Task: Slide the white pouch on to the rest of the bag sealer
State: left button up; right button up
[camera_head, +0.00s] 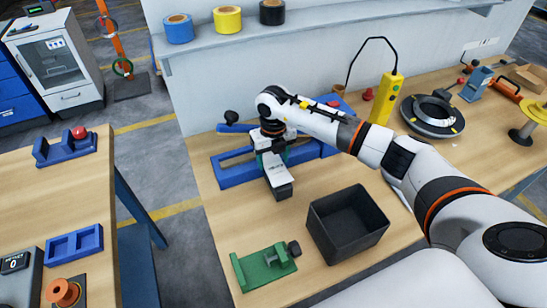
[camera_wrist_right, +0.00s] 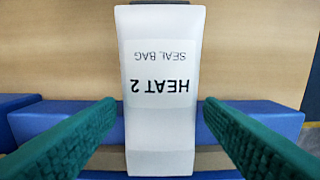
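The white pouch (camera_wrist_right: 160,60) shows in the right wrist view with its "HEAT 2 SEAL BAG" print upside down. In the head view the pouch (camera_head: 276,175) is below my right gripper, its near end toward the dark bin. It lies over the blue bag sealer (camera_head: 235,174), which also shows in the right wrist view (camera_wrist_right: 255,112); whether it rests on it is unclear. My right gripper (camera_wrist_right: 160,100) is open, its green fingers on either side of the pouch with a narrow gap at each side. My left gripper is not in view.
A dark open bin (camera_head: 347,222) and a green fixture (camera_head: 264,265) stand on the near bench. A yellow controller (camera_head: 386,98) and a dark round coil (camera_head: 432,115) are to the right. A clear strip of wood lies left of the bin.

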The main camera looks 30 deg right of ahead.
jog(key=o, duration=0.4)
jog(key=shift+c, duration=0.2)
notch_tip(320, 180, up, 12)
jog(key=b, duration=0.2)
jog(key=shift+b, duration=0.3)
